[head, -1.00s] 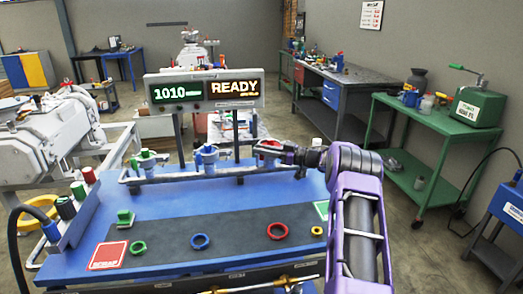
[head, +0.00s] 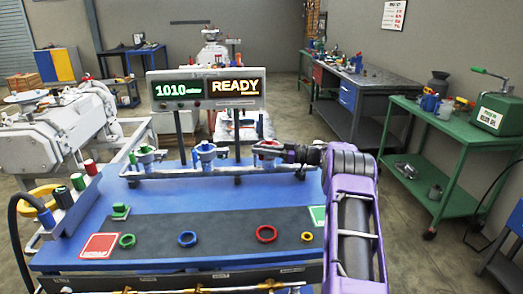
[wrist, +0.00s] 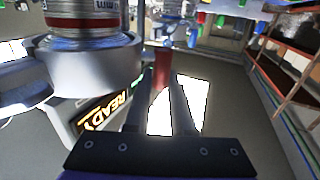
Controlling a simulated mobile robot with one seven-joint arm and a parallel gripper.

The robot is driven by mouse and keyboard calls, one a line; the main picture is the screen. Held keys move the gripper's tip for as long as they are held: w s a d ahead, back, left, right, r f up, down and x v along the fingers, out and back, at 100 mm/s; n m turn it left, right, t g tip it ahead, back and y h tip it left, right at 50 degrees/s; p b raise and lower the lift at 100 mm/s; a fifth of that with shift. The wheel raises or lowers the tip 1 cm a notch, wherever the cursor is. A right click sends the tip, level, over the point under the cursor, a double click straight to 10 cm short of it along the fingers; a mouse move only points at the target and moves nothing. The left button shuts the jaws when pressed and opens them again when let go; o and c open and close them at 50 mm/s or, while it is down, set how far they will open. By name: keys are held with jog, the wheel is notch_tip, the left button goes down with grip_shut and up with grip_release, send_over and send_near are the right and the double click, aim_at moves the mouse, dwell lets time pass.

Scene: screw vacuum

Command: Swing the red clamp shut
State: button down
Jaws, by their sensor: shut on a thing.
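The red clamp (head: 267,145) sits on the right-hand port of the pipe rail at the back of the blue bench. My gripper (head: 288,153) reaches it from the right, and its tips are hard to make out there. In the wrist view, the two fingers of my gripper (wrist: 163,82) are closed on a red piece (wrist: 162,65), which appears to be the clamp's handle. A large silver flange (wrist: 85,70) with a red band fills the upper left there. How far the clamp is swung is too small to tell.
A green clamp (head: 147,155) and a blue clamp (head: 206,150) sit on ports to the left. Loose green, blue, red (head: 266,234) and yellow rings lie on the dark mat (head: 220,230). The READY display (head: 207,87) stands behind the rail.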

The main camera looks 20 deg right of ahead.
jog(key=shift+r, duration=0.1)
dwell(0.4)
jog(key=c, duration=0.8)
grip_release()
jog(key=shift+o, duration=0.2)
jog(key=v, duration=1.7)
jog(key=shift+d, duration=0.25)
jog(key=shift+s, duration=0.1)
